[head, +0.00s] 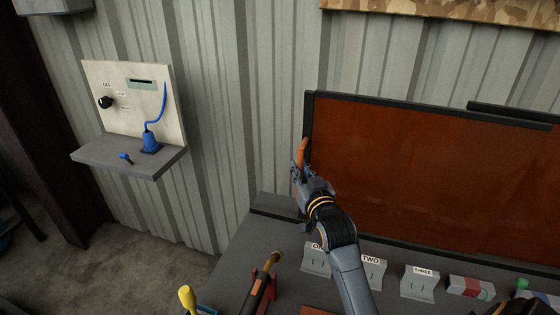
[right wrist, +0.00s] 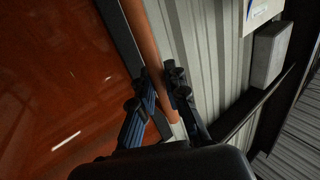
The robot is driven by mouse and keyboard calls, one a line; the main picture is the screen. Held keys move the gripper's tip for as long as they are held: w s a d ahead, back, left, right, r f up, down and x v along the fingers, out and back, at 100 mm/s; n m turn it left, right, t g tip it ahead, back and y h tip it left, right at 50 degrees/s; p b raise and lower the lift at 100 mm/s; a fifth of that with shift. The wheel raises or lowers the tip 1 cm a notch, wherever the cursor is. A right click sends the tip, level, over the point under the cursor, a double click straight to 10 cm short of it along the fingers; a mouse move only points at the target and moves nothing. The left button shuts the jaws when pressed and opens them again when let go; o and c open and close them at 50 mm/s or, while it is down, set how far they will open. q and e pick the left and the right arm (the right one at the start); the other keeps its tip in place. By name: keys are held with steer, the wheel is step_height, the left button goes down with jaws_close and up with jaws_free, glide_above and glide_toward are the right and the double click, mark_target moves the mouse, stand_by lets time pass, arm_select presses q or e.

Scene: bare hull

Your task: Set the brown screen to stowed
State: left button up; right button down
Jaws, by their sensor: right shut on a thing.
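The brown screen (head: 430,180) is a wide panel in a dark frame, standing upright behind the grey worktop against the corrugated wall. An orange-brown bar handle (head: 303,147) stands at its left edge. My right gripper (head: 300,168) is shut on this handle. In the right wrist view the handle (right wrist: 145,40) runs between the fingers of my right gripper (right wrist: 160,95), with the screen (right wrist: 50,80) to its left. The fingers and my arm hide the handle's lower part in the head view. My left gripper is not in view.
Labelled grey holders, such as ONE (head: 315,260) and THREE (head: 419,282), line the worktop (head: 240,250). A tool with a brown tip (head: 262,285) and a yellow handle (head: 187,298) are at the front. A wall panel (head: 130,100) with a blue plug (head: 151,142) is at left.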

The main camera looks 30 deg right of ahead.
steer(key=shift+s+d, duration=0.2)
steer(key=shift+d, duration=0.05)
steer(key=c, duration=1.6)
jaws_free()
steer(key=shift+f, duration=0.1)
steer(key=shift+o, duration=1.2)
steer(key=shift+w+d+f, duration=0.1)
steer(key=shift+w+d, duration=0.05)
steer(key=shift+w, duration=0.15)
steer(key=v, duration=1.2)
